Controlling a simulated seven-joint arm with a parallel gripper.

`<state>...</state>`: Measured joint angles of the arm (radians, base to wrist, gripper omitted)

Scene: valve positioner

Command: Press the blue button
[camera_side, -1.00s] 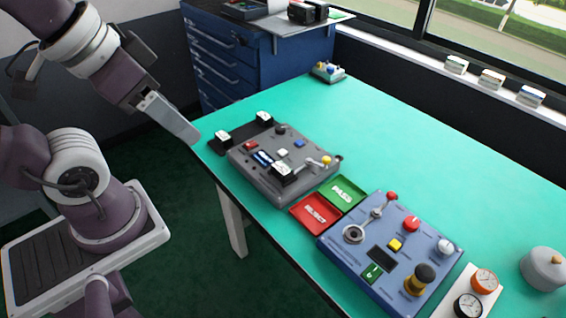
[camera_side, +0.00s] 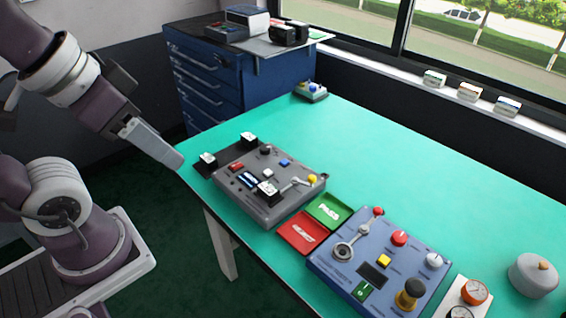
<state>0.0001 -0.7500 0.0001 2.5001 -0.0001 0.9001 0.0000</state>
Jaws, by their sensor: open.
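The blue button (camera_side: 285,162) is a small blue square on top of the grey control box (camera_side: 262,212), near its back edge. The box lies on the green table. My gripper (camera_side: 172,158) is at the left, near the table's left corner, pointing down and to the right. It is well apart from the button, with the left part of the grey box between them. The jaws are open and appear empty; from this side the fingers overlap, so the gap is hidden.
Red and green trays (camera_side: 304,232) and a blue control panel (camera_side: 340,268) lie to the right. The table's back half (camera_side: 400,160) is mostly clear.

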